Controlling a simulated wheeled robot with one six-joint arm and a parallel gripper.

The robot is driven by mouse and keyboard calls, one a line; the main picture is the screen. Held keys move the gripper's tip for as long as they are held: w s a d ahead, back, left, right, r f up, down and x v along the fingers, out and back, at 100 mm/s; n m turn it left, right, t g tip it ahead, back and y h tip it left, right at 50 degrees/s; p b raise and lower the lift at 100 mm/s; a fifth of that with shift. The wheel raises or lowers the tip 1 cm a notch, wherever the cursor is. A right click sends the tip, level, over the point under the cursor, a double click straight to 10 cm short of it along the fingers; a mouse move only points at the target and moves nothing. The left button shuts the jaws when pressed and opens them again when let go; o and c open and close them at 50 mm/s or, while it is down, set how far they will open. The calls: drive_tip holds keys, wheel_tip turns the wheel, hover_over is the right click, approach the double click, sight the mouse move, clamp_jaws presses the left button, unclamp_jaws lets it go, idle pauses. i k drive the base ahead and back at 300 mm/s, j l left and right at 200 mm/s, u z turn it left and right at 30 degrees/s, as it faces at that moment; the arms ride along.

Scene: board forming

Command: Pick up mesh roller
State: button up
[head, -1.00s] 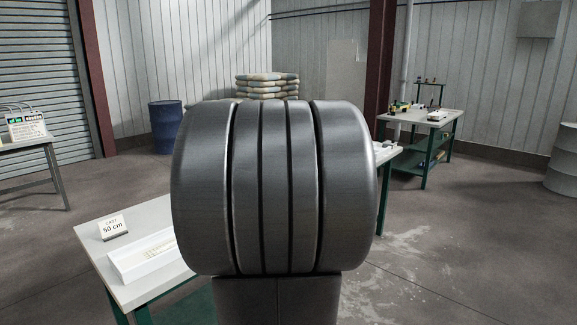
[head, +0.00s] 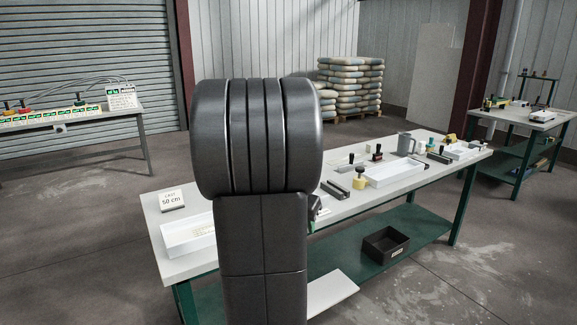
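The work table (head: 240,240) stands ahead, with a white top, green legs and a lower shelf. Several small tools lie on it, among them a dark bar-shaped piece (head: 335,190), a yellow piece with a dark knob (head: 360,178) and dark-handled tools (head: 377,153). I cannot tell which of them, if any, is the mesh roller; part of the table is hidden behind my arm. My dark arm fills the middle of the head view. My gripper is not visible; a small dark and green part (head: 315,210) at the arm's right edge is unclear.
The table also holds a long white tray (head: 394,172), a shorter white tray (head: 190,236), a "CAST 50 cm" sign (head: 171,200) and a grey jug (head: 405,144). A black bin (head: 385,245) sits on the shelf. Floor is clear at the right front.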

sight(377, 156)
drive_tip(key=i+l+u, duration=0.1)
drive_tip(key=i+l, duration=0.15)
drive_tip(key=i+l+u, duration=0.1)
drive_tip(key=i+l, duration=0.15)
drive_tip(key=l, duration=0.2)
drive_tip(key=i+l+u, duration=0.1)
drive_tip(key=i+l, duration=0.15)
drive_tip(key=l, duration=0.15)
drive_tip(key=i+l+u, duration=0.1)
drive_tip(key=l, duration=0.3)
drive_tip(key=i+l+u, duration=0.1)
drive_tip(key=i+l, duration=0.4)
drive_tip(key=l, duration=0.15)
drive_tip(key=i+l, duration=0.15)
drive_tip(key=l, duration=0.25)
drive_tip(key=i+l, duration=0.2)
drive_tip(key=l, duration=0.15)
drive_tip(key=i+l, duration=0.15)
drive_tip(key=l, duration=0.25)
drive_tip(key=i+l, duration=0.2)
drive_tip(key=l, duration=0.15)
drive_tip(key=i+l, duration=0.15)
drive_tip(key=l, duration=0.25)
drive_tip(key=i+l, duration=0.2)
drive_tip(key=l, duration=0.15)
drive_tip(key=u, duration=0.05)
